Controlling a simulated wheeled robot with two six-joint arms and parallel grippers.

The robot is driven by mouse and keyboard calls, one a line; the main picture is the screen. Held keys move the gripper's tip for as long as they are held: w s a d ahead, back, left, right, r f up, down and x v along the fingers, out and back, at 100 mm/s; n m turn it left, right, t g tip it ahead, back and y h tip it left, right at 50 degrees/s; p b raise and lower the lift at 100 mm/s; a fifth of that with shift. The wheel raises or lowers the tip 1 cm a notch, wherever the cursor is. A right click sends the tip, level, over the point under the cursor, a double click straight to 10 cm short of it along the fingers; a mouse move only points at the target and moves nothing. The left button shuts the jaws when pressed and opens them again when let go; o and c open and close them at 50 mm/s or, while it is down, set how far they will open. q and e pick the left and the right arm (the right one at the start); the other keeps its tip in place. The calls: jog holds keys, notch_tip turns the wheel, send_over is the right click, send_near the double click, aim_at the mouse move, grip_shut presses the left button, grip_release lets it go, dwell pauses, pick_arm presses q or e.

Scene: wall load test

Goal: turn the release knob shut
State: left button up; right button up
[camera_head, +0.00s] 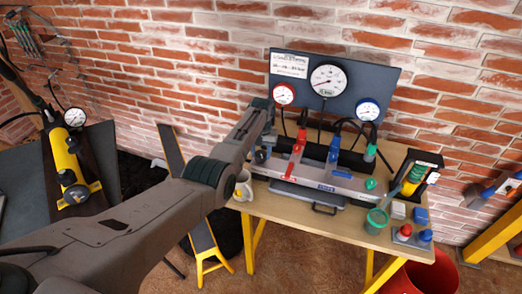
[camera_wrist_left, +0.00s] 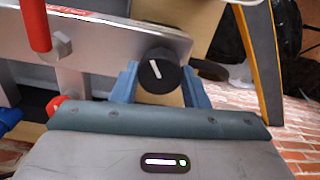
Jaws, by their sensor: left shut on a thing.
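The release knob (camera_wrist_left: 157,71) is a round black knob with a white pointer line, at the end of a grey metal bar (camera_wrist_left: 115,38). The white line stands nearly upright in the left wrist view, tilted slightly. My left gripper (camera_wrist_left: 161,78) has its two blue fingers on either side of the knob and is shut on it. In the head view my left gripper (camera_head: 262,148) reaches over the left end of the bench unit, and my arm hides part of that end. My right gripper is not in view.
A wooden table (camera_head: 300,212) carries the unit with red, blue and green levers and a gauge panel (camera_head: 375,75) behind. A white mug (camera_head: 244,186) stands close to my left arm. Green cup (camera_head: 376,221) and small blocks sit right. A red bucket (camera_head: 432,277) is below.

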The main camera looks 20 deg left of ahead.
aim_at(261, 154)
pick_arm(q)
jog(key=m, duration=0.3)
jog(key=shift+r+m+p, duration=0.1)
jog(key=shift+m+p, duration=0.2)
jog(key=shift+p, duration=0.05)
jog(key=shift+m, duration=1.7)
jog(key=o, duration=1)
notch_tip(261, 154, up, 11)
jog(key=shift+f+b, duration=0.15)
jog(key=shift+b, duration=0.2)
